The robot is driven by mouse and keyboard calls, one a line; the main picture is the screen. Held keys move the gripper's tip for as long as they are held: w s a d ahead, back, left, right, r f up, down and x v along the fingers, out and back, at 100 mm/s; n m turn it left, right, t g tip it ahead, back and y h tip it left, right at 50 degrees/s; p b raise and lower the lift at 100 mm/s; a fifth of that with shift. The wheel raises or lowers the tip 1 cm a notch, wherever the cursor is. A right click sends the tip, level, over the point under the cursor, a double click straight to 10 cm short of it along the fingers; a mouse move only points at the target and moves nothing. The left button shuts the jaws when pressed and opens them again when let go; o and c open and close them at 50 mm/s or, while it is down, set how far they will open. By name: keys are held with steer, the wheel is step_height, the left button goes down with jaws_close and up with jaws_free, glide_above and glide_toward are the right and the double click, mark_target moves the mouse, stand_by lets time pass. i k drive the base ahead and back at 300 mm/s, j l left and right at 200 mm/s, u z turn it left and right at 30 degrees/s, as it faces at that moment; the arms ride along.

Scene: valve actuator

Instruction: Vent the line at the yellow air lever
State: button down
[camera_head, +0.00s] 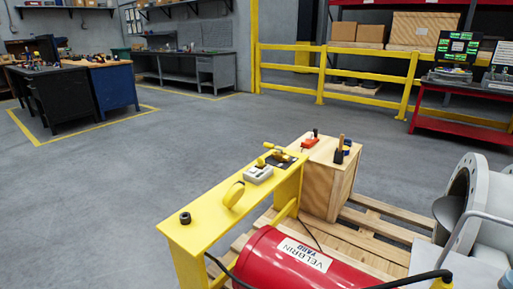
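A yellow lever (275,148) sits at the far end of a yellow bench-like stand (205,222). It is beside a dark plate (284,161) on the stand's top. The lever's exact angle is too small to tell. A yellow disc-like part (234,194) stands upright nearer the middle of the stand, next to a pale grey box (258,174). A small black round part (185,218) is at the near end. My gripper is not in view.
A red tank (285,262) lies beside the stand on a wooden pallet (385,222). A wooden crate (330,185) with small tools on top stands behind. A large grey flanged body (470,190) fills the right. Open floor (110,185) lies left.

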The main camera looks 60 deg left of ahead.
mark_target(265, 144)
steer(key=u, duration=1.95)
steer(key=i+j+z, duration=0.1)
steer(key=j+z, duration=0.25)
steer(key=i+j+z, duration=0.1)
steer(key=z, duration=0.25)
steer(key=j+z, duration=0.4)
steer(key=i+j, duration=0.1)
steer(key=j, duration=1.3)
steer(key=k+u, duration=0.05)
